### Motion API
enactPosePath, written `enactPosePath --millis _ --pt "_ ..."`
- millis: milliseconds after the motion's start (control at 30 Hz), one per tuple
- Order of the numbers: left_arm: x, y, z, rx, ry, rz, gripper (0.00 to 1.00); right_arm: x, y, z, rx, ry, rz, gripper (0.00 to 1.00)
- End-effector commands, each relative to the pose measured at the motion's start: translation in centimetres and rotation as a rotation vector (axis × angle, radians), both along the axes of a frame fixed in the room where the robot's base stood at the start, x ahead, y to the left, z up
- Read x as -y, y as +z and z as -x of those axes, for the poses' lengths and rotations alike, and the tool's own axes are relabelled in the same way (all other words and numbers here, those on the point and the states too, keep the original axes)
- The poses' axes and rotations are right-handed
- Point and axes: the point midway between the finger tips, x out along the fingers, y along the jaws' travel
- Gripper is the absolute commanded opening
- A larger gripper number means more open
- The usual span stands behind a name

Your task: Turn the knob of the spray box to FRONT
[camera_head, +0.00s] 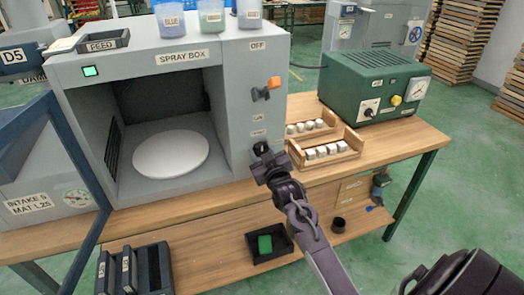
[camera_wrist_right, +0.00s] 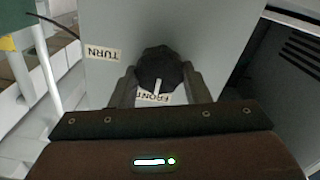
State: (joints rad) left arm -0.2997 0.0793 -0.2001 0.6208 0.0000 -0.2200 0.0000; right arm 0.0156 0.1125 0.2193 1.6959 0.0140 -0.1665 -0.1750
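The grey spray box (camera_head: 232,98) stands on the wooden bench, its front opening showing a white round plate (camera_head: 171,153). Its dark knob (camera_head: 261,147) is low on the panel right of the opening, partly hidden by my right gripper (camera_head: 264,160). In the right wrist view, the knob (camera_wrist_right: 160,68) sits between the two fingers of the gripper (camera_wrist_right: 160,85), which appear to touch its sides. The knob's white mark points at the FRONT label (camera_wrist_right: 150,99), which is partly covered. A TURN label (camera_wrist_right: 103,54) is off to the side. My left gripper is out of view.
An orange-tipped lever (camera_head: 267,88) sticks out above the knob. Wooden racks of white blocks (camera_head: 325,151) and a green control box (camera_head: 376,84) stand right of the spray box. Cups (camera_head: 211,18) stand on top. A black bin (camera_head: 268,247) is on the lower shelf.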

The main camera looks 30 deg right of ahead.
Motion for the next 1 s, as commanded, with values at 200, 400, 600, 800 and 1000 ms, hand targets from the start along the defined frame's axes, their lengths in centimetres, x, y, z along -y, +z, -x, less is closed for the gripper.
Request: enactPosePath --millis 200,400,600,800,1000 --pt "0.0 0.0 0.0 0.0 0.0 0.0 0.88 0.0 0.0 0.0 0.0 0.0 -0.001 0.64" --pt "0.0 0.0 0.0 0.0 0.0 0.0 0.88 0.0 0.0 0.0 0.0 0.0 -0.001 0.64" --pt "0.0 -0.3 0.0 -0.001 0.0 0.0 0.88 -0.4 -0.2 1.5 -0.001 0.001 -0.001 0.64" --pt "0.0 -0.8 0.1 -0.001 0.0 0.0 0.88 -1.2 -0.3 4.9 -0.002 0.001 -0.001 0.64" --pt "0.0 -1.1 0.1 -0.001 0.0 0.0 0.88 -1.7 -0.2 7.1 -0.001 0.001 -0.001 0.64"
